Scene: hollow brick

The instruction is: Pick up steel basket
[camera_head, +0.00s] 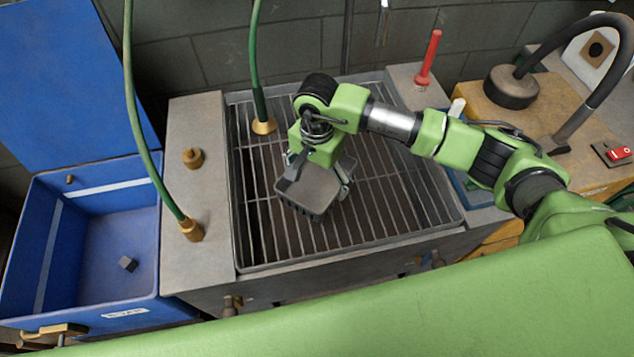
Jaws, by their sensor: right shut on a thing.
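My right arm comes in from the right, and its gripper (317,168) points down over a metal grate. The gripper is shut on a small grey box-like thing with a ribbed lower edge, which looks like the steel basket (308,190). It sits tilted between the fingers, over the middle of the grate; I cannot tell whether it touches the bars. The fingertips are partly hidden by it. My left gripper is not in view.
The grate (275,225) is set in a grey stone-like bench (195,120). Green hoses (137,110) hang at left and centre. A red-handled tool (428,60) and black lamp (510,87) stand at back right.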

